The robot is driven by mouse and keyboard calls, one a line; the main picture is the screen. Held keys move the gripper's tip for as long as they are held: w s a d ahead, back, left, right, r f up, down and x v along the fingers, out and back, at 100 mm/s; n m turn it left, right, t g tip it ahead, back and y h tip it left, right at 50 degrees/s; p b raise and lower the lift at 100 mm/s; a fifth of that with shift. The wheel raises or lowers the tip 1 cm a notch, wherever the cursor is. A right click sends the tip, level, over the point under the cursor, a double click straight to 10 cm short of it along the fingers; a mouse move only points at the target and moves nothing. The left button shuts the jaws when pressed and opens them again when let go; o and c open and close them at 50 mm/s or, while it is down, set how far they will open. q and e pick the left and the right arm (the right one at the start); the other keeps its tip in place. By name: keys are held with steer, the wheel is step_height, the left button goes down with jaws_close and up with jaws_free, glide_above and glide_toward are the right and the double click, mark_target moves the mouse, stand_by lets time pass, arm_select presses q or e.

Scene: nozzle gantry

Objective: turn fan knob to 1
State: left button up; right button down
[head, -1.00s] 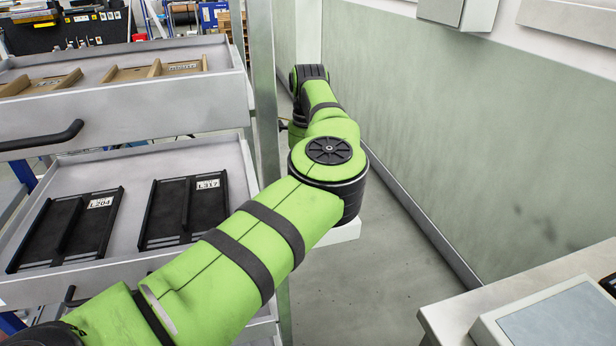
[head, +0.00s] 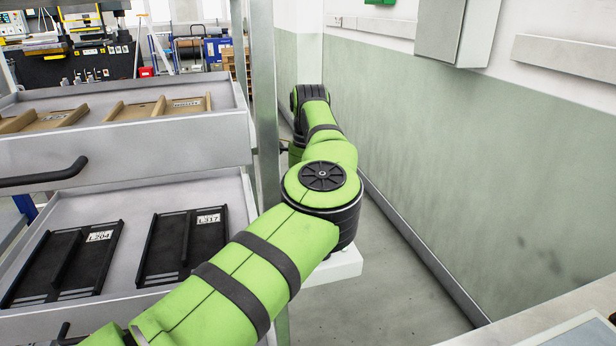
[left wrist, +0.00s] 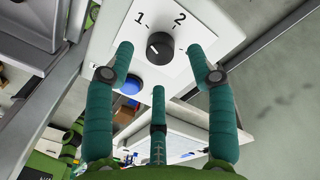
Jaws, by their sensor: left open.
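The black fan knob (left wrist: 160,47) sits on a white panel face (left wrist: 205,65) marked 1 at upper left and 2 at upper right, in the left wrist view. A small pale mark shows on the knob's left part; I cannot tell its exact setting. My left gripper (left wrist: 159,62) is open, with two teal fingers to either side of the knob and a third below it. I cannot tell whether any finger touches the knob. In the head view my green left arm reaches forward, and its gripper and the knob are hidden. My right gripper is not in view.
A blue button (left wrist: 130,84) is below the knob. In the head view, drawers with brown trays (head: 160,107) and black trays (head: 65,262) stand left, beside a metal post (head: 265,120). A green-grey wall (head: 460,170) runs along the right.

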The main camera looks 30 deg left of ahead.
arm_select(q)
step_height(320, 180, up, 8)
steer(key=shift+w+a+r, duration=0.2)
steer(key=shift+r, duration=0.05)
steer(key=shift+f, duration=0.1)
stand_by(0.4)
